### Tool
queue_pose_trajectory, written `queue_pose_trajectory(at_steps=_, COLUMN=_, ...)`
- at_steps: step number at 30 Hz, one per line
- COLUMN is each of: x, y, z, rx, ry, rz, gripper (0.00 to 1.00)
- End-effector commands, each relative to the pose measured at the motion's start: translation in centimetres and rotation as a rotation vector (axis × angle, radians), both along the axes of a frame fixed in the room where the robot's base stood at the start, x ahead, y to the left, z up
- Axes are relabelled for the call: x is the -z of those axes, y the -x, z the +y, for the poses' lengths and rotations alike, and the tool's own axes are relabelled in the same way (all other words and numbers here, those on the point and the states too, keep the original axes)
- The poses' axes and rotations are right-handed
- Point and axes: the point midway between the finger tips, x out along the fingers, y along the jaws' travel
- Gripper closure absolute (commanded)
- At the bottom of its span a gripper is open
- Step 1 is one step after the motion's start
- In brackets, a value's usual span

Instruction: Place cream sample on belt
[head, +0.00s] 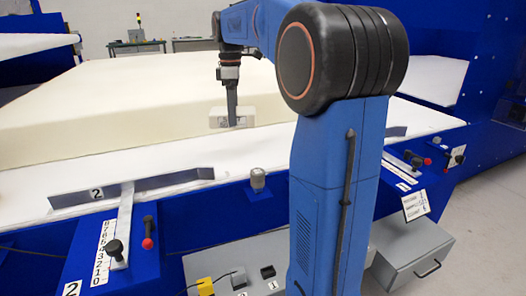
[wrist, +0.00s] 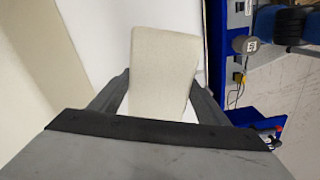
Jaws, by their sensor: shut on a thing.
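The cream sample (wrist: 163,75) is a pale block held between the two dark fingers of my gripper (wrist: 160,95) in the wrist view. It sits a little tilted between them. In the head view the sample (head: 219,117) hangs from my gripper (head: 232,122), over or close to the white belt (head: 150,142). I cannot tell whether its underside touches the belt. A large cream foam block (head: 110,100) lies on the belt behind the sample.
My blue arm hides part of the belt's right side. A low guide marked 2 (head: 130,187) and another guide (head: 395,131) stand along the front edge. A grey knob (head: 258,179) is on the blue frame. The belt between the guides looks clear.

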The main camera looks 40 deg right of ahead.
Motion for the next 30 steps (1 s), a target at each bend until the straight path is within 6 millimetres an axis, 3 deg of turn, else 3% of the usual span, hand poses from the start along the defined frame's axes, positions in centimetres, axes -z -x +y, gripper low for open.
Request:
queue_pose_trajectory(at_steps=9, x=2.0, y=0.2, z=0.0, rx=-0.315, ry=0.0, rz=0.0, gripper=0.52)
queue_pose_trajectory(at_steps=14, x=3.4, y=0.2, z=0.0, rx=-0.349, ry=-0.001, rz=0.001, gripper=0.52)
queue_pose_trajectory(at_steps=21, x=7.3, y=0.2, z=0.0, rx=-0.348, ry=-0.002, rz=0.002, gripper=0.52)
queue_pose_trajectory(at_steps=30, x=9.4, y=0.2, z=0.0, rx=-0.347, ry=-0.001, rz=0.001, gripper=0.52)
